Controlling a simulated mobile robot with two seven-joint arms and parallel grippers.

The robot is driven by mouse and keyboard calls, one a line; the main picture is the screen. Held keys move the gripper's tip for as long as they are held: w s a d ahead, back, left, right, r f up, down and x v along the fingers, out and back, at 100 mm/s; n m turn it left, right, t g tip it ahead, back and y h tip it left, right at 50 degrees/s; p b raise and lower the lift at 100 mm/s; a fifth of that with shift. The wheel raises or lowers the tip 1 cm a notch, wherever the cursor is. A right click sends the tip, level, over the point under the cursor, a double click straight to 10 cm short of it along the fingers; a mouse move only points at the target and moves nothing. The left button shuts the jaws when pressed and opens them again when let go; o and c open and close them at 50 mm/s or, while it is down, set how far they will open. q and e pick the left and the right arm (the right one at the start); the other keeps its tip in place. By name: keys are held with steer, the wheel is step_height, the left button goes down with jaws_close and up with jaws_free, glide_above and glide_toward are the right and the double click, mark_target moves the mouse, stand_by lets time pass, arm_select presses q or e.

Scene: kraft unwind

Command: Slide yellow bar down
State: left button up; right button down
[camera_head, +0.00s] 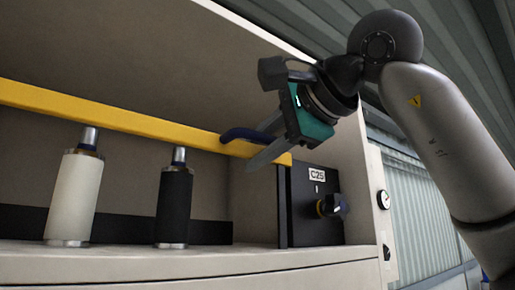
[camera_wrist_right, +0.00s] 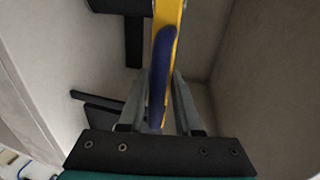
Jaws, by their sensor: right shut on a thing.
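The yellow bar (camera_head: 150,124) runs across the cabinet opening in the head view, above two upright rollers, and ends near the black C25 panel. A dark blue handle (camera_head: 240,133) sits on the bar near its right end. My right gripper (camera_head: 254,149) is shut on this handle, coming from the upper right. In the right wrist view, the blue handle (camera_wrist_right: 161,75) lies between the two grey fingers, with the yellow bar (camera_wrist_right: 170,18) behind it. I cannot tell whether the bar touches the roller tops. My left gripper is out of view.
A cream roller (camera_head: 75,198) and a black roller (camera_head: 174,205) stand on the cabinet shelf (camera_head: 130,264) below the bar. The black C25 panel (camera_head: 300,228) carries a knob (camera_head: 331,205).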

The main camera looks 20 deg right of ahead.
mark_target(259, 251)
steer(key=shift+f, duration=0.1)
step_height(259, 251, down, 10)
steer(key=b, duration=0.7)
steer(key=shift+f, duration=0.2)
steer(key=shift+r, duration=0.1)
steer(key=c, duration=0.8)
jaws_free()
steer(key=shift+c, duration=0.2)
steer(key=shift+s, duration=0.15)
steer(key=v, duration=1.5)
steer(key=shift+b, duration=0.4)
